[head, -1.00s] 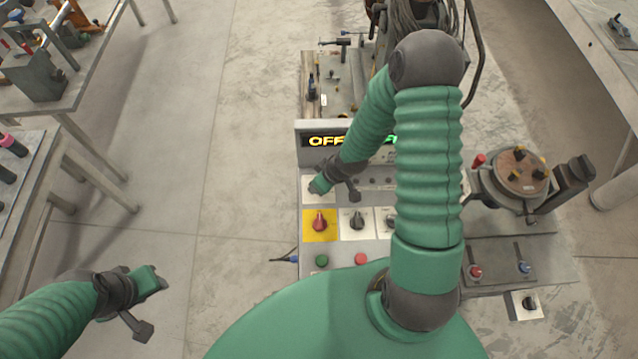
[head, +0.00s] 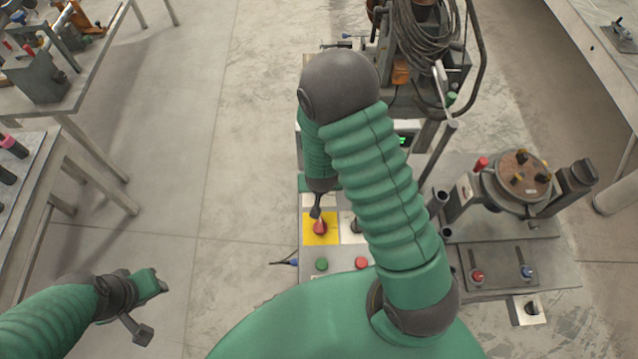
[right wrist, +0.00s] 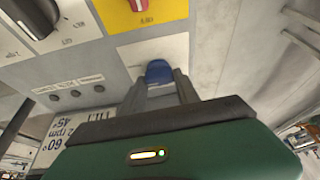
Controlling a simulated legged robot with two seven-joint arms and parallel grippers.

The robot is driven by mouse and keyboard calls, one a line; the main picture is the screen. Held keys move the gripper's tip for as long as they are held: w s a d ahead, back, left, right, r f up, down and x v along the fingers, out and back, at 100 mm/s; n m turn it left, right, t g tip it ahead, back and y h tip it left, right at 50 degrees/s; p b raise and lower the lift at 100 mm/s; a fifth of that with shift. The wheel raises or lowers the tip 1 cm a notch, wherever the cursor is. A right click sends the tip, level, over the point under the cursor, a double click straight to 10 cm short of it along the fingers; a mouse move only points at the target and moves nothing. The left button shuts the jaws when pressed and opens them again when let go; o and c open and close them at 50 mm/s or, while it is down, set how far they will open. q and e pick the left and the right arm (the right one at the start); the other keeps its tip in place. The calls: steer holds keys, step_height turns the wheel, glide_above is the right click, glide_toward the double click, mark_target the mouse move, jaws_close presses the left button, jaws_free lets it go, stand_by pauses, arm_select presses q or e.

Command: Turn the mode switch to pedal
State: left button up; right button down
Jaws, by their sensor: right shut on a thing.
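In the right wrist view, a blue knob (right wrist: 158,71) sits on a white plate (right wrist: 180,48) of the control panel. My right gripper (right wrist: 158,84) is shut on it, one finger on each side. The knob's label is hidden, so I cannot read its setting. In the head view, my right arm covers the knob and most of the jaws. My left gripper (head: 150,300) hangs over the floor at lower left, away from the panel; I cannot tell whether its jaws are open.
Beside the blue knob, a red switch (head: 320,227) sits on a yellow plate. A black knob (right wrist: 32,15) is on another plate. Green (head: 321,264) and red (head: 361,263) buttons lie nearer me. A round fixture (head: 522,178) stands at right.

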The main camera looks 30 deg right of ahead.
steer(key=shift+s+a, duration=0.1)
stand_by(0.5)
steer(key=c, duration=0.9)
jaws_free()
steer(key=p+v, duration=0.6)
steer(key=v, duration=1)
steer(key=shift+a+r, duration=0.25)
steer(key=shift+r, duration=0.1)
